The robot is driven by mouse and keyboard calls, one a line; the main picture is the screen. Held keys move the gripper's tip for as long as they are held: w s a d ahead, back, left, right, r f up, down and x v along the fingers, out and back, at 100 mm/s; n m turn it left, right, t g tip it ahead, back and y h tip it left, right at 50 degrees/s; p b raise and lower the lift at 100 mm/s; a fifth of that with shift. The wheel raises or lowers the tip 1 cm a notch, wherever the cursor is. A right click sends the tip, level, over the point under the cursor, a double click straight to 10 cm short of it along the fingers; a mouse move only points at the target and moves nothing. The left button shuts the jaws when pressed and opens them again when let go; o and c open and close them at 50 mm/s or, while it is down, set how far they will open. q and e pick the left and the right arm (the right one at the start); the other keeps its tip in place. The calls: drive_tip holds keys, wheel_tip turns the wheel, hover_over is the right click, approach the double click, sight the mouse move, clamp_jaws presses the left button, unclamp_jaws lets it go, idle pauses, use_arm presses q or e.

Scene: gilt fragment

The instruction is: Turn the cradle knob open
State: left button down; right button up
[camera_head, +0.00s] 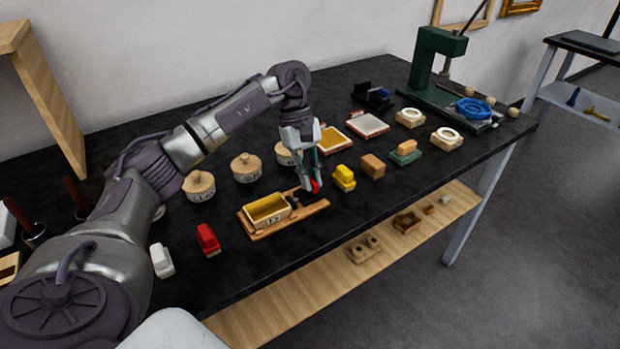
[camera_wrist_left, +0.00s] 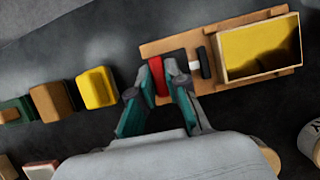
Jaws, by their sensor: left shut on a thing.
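The wooden cradle board (camera_head: 258,234) lies on the black bench, with an open box (camera_head: 273,216) with a yellow inside at its left end. In the left wrist view the board (camera_wrist_left: 160,48) shows with the box (camera_wrist_left: 261,48) at its right end. A dark block carries a red knob (camera_wrist_left: 157,79) at the other end; the knob is partly hidden by the fingers. My left gripper (camera_head: 309,184) reaches down onto this end and is shut on the red knob, with a teal finger on each side (camera_wrist_left: 153,90). A black-ended pin (camera_wrist_left: 205,63) sits between the knob and the box. My right gripper is out of view.
A yellow block (camera_head: 344,178) and a brown block (camera_head: 372,166) stand close right of the cradle. A red block (camera_head: 208,240) and a white block (camera_head: 162,261) stand to its left. Round wooden pots (camera_head: 246,168) stand behind. A green press (camera_head: 437,60) is at the far right.

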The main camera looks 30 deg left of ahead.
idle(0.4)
use_arm(q)
drive_tip(key=c, duration=1.2)
unclamp_jaws()
drive_tip(key=shift+o, duration=0.2)
drive_tip(key=v, duration=1.2)
drive_tip(key=shift+d+f, duration=0.1)
